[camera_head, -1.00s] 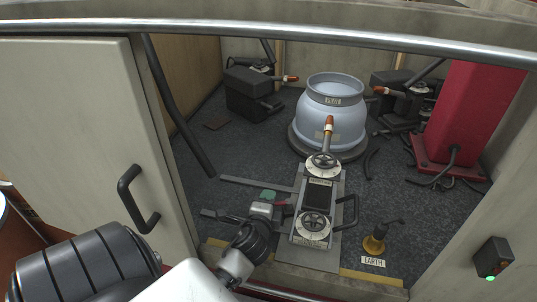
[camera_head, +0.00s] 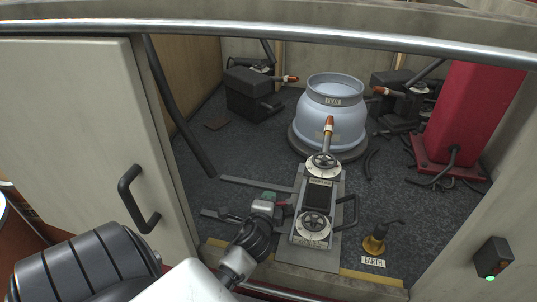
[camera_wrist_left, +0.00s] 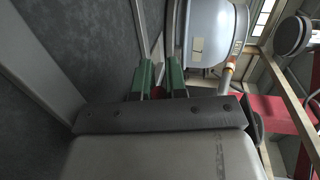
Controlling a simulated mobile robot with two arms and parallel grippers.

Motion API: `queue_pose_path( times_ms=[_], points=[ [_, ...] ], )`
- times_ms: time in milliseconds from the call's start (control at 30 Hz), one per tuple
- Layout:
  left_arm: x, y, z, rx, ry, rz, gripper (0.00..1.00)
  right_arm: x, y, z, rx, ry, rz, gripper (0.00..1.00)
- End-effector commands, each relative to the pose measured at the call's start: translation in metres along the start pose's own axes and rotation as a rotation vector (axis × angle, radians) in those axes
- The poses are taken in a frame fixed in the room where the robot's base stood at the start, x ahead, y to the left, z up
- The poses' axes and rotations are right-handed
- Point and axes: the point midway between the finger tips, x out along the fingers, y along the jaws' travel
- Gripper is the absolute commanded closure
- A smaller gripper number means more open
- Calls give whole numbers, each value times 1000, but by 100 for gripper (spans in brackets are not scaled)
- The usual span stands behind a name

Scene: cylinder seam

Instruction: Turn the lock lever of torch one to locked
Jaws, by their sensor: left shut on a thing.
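The nearest torch unit (camera_head: 318,205), taken here as torch one, stands on a plate in front of the grey-blue cylinder (camera_head: 332,118). Its orange-tipped torch (camera_head: 328,135) points up at the cylinder, and it has two round dials and a black handle on its right. My left gripper (camera_head: 268,197) is at the unit's left side. Its green fingers (camera_wrist_left: 160,78) show in the left wrist view, close together. They are shut on a small part there, apparently the lock lever, which is mostly hidden. My right gripper is not in view.
Two more torch units, back left (camera_head: 250,95) and back right (camera_head: 403,100), surround the cylinder. A red column (camera_head: 470,110) stands at right. A yellow earth clamp (camera_head: 374,243) is right of the near unit. A pale door (camera_head: 75,120) and a top rail frame the opening.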

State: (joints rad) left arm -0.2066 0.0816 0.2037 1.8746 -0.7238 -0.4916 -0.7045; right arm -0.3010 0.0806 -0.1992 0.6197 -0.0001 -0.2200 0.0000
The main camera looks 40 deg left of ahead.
Motion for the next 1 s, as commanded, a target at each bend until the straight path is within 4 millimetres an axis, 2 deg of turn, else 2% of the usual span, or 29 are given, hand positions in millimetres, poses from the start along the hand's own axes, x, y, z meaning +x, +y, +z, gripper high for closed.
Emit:
queue_pose_path(
  times_ms=[333, 733, 767, 900, 1000],
  points=[
    [-5, 5, -2, -49, -201, 0, 100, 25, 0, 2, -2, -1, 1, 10],
    [-6, 2, -1, -52, -241, 1, 100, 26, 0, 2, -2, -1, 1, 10],
    [-6, 2, -1, -52, -241, 1, 86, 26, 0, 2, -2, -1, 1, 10],
    [-6, 2, -1, -52, -241, 1, 64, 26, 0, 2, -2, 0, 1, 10],
    [-6, 2, -1, -52, -241, 0, 62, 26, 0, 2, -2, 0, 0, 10]
  ],
)
